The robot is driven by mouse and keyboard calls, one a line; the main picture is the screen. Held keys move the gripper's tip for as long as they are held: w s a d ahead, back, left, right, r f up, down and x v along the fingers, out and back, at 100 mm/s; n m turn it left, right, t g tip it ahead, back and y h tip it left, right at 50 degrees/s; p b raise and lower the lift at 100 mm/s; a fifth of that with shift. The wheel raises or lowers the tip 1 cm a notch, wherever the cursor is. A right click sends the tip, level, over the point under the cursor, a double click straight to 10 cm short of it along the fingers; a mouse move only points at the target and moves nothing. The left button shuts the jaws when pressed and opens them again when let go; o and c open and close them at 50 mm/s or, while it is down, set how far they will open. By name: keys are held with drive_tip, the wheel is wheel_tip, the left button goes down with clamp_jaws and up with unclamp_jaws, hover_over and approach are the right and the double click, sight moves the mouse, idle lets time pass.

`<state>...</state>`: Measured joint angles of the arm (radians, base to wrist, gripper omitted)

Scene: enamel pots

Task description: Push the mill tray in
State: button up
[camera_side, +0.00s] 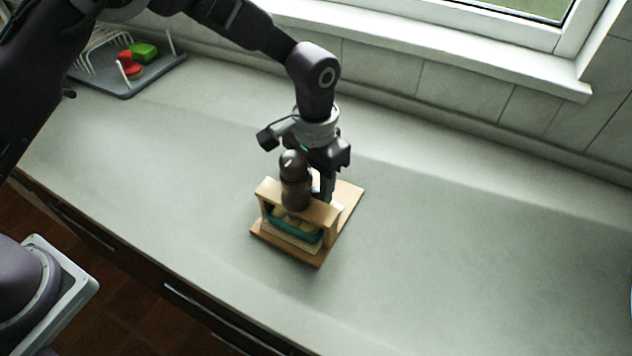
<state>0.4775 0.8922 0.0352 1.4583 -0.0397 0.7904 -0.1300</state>
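The mill stands near the middle of the counter in the side view. The mill tray (296,227) is teal with something yellowish inside, and sits in the opening under the frame's top. How deep it sits is hard to tell. My gripper (326,190) points down just behind and right of the mill body, close to the frame. Its fingertips are partly hidden by the mill, and I cannot tell whether they touch it.
A grey drying tray with a white wire rack (125,88) stands at the back left, holding a red object (128,66) and a green block (143,52). The window sill (450,55) and tiled wall run along the back. The counter (480,250) right of the mill is clear.

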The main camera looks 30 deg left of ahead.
wheel_tip(320, 180, up, 7)
drive_tip(key=shift+r, duration=0.1)
idle(0.5)
drive_tip(key=shift+a, duration=0.1)
drive_tip(key=s+a+r+n+t, duration=0.1)
drive_tip(key=s+a+r, duration=0.3)
drive_tip(key=a+r, duration=0.3)
drive_tip(key=s+a+r+n+t, duration=0.1)
drive_tip(key=s+a+r, duration=0.35)
drive_tip(key=r, duration=0.45)
drive_tip(key=s+a+t, duration=0.1)
drive_tip(key=s+a, duration=0.3)
drive_tip(key=s, duration=0.4)
drive_tip(key=s+a+n+t, duration=0.1)
drive_tip(key=s+a, duration=0.3)
drive_tip(key=s, duration=0.5)
drive_tip(key=shift+a+r+t, duration=0.25)
drive_tip(key=shift+a+t, duration=0.15)
drive_tip(key=shift+t, duration=0.4)
